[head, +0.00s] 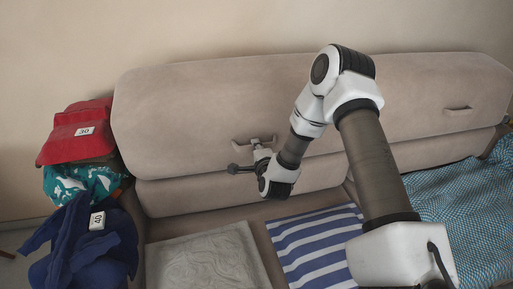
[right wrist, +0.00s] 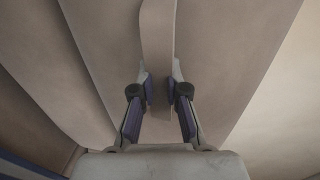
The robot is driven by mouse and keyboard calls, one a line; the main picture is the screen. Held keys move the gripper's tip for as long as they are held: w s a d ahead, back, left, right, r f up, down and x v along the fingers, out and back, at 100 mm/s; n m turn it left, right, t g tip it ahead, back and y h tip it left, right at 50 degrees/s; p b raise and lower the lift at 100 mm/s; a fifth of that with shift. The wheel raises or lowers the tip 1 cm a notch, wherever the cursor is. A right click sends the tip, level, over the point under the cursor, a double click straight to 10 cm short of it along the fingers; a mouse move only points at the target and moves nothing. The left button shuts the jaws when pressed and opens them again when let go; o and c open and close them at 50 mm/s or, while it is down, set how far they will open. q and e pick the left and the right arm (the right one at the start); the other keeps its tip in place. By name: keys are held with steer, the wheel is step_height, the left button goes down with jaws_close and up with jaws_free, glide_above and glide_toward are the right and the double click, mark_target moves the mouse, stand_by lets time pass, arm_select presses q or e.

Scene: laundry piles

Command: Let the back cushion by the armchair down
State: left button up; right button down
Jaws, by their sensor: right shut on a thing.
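The sofa's left beige back cushion (head: 205,115) stands upright against the wall side. My right gripper (head: 259,145) is at the front face of this cushion, low and right of its middle. In the right wrist view the gripper (right wrist: 160,88) is shut on a beige pull strap (right wrist: 158,35), which runs between its two fingers. A second beige back cushion (head: 430,90) is at the right, with its own pull loop (head: 458,108). My right arm hides the join between the two. No armchair is in view. My left gripper is not in view.
Folded red cloth (head: 80,130), teal patterned cloth (head: 85,182) and blue cloth (head: 75,245) pile up at the left, with tags 30 and 40. A grey cushion (head: 205,262), blue-striped cloth (head: 315,245) and teal blanket (head: 470,210) lie on the seat.

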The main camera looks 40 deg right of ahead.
steer(key=shift+s+a+f, duration=0.15)
steer(key=shift+s+f, duration=0.15)
steer(key=shift+f, duration=0.1)
steer(key=shift+s+a+f+b, duration=0.15)
steer(key=shift+s+a+b, duration=0.2)
steer(key=shift+s, duration=0.1)
steer(key=shift+s+a+f+b, duration=0.3)
steer(key=shift+s+f+b, duration=0.2)
steer(key=shift+s, duration=0.2)
